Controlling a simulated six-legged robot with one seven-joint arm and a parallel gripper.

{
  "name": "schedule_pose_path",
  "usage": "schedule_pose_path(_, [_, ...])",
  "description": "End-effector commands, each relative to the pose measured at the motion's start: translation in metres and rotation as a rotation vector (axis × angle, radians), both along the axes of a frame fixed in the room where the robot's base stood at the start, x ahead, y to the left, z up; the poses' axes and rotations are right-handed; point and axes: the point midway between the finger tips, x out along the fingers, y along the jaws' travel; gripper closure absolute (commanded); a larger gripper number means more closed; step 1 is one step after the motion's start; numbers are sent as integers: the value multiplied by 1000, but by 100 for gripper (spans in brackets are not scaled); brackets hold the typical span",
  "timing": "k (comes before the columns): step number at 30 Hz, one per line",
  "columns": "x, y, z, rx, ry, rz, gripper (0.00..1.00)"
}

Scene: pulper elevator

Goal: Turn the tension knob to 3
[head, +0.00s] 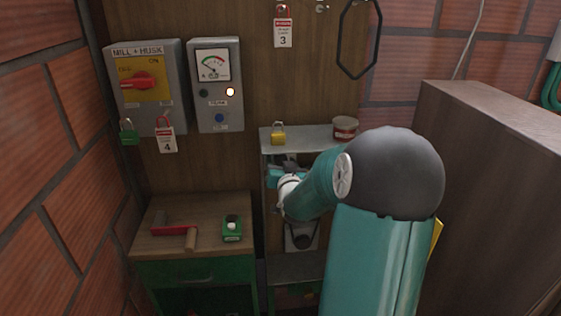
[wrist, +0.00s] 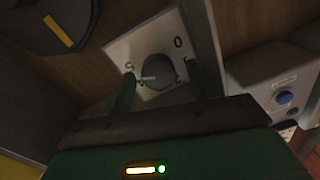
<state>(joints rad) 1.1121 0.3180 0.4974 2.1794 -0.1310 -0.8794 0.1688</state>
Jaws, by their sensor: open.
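The tension knob (wrist: 158,70) is a round dark grey knob with a white pointer line on a pale plate (wrist: 122,48) in the wrist view. Its pointer points left in that picture, toward the finger on that side. A ring-like mark shows near the plate's upper right corner; the other marks are too small or covered to read. My gripper (wrist: 163,82) is open, one finger on each side of the knob; I cannot tell whether they touch it. In the head view my gripper (head: 285,180) is at the shelf unit, and my arm hides the knob.
A shelf (head: 310,136) holds a yellow padlock (head: 278,138) and a small tub (head: 345,128). A switch box (head: 145,85) and a meter box (head: 214,85) hang at left. A bench (head: 175,222) holds tools. A large brown box (head: 490,180) stands at right.

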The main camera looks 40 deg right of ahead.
Motion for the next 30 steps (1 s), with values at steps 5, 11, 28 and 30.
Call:
schedule_pose_path(5, [-2, 0, 0, 0, 0, -1, 40])
schedule_pose_path(11, [-3, 0, 0, 0, 0, -2, 40])
schedule_pose_path(28, [-2, 0, 0, -6, 3, -2, 85])
schedule_pose_path(30, [-2, -1, 0, -14, 9, -2, 85])
